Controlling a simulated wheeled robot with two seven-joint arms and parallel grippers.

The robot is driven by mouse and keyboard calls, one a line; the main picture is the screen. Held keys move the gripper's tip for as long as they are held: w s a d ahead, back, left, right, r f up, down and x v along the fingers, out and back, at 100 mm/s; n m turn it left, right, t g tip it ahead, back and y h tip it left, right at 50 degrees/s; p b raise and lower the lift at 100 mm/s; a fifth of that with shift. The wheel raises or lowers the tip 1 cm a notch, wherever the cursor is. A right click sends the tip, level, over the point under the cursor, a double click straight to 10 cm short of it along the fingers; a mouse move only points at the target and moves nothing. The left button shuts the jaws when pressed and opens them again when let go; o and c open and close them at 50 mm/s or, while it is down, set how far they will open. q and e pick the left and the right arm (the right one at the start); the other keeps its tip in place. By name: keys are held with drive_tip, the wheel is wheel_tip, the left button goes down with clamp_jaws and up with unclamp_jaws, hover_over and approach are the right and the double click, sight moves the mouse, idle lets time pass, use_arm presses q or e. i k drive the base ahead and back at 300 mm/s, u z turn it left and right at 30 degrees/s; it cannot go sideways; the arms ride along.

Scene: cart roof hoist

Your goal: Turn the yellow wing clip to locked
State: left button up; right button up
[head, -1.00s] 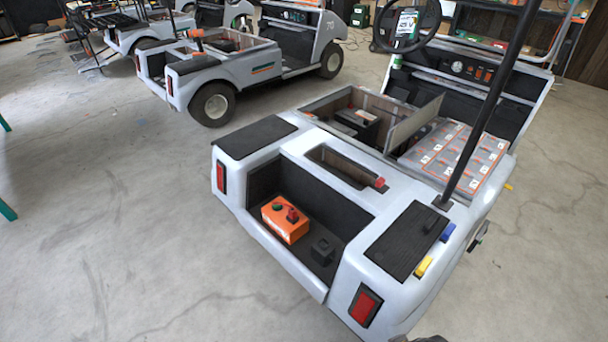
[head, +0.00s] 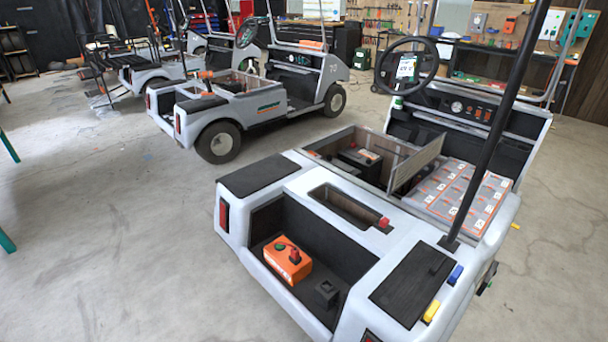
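A yellow piece (head: 431,311), which looks like the yellow wing clip, sits at the rear right corner of the near cart, beside a black pad (head: 411,286). It is small, and I cannot tell whether it is locked. A blue piece (head: 455,275) of similar size sits just beyond it along the same edge. A smaller yellow bit (head: 515,226) shows farther along the cart's right side. Neither of my grippers is in view.
A black roof post (head: 491,130) rises from the near cart close to the blue piece. An orange box (head: 287,261) lies in the cart's rear well. Other carts (head: 240,105) stand behind at left. Concrete floor (head: 100,230) is clear at left.

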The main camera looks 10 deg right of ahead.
sight(432, 310)
drive_tip(key=z, duration=0.9)
drive_tip(key=k, duration=0.3)
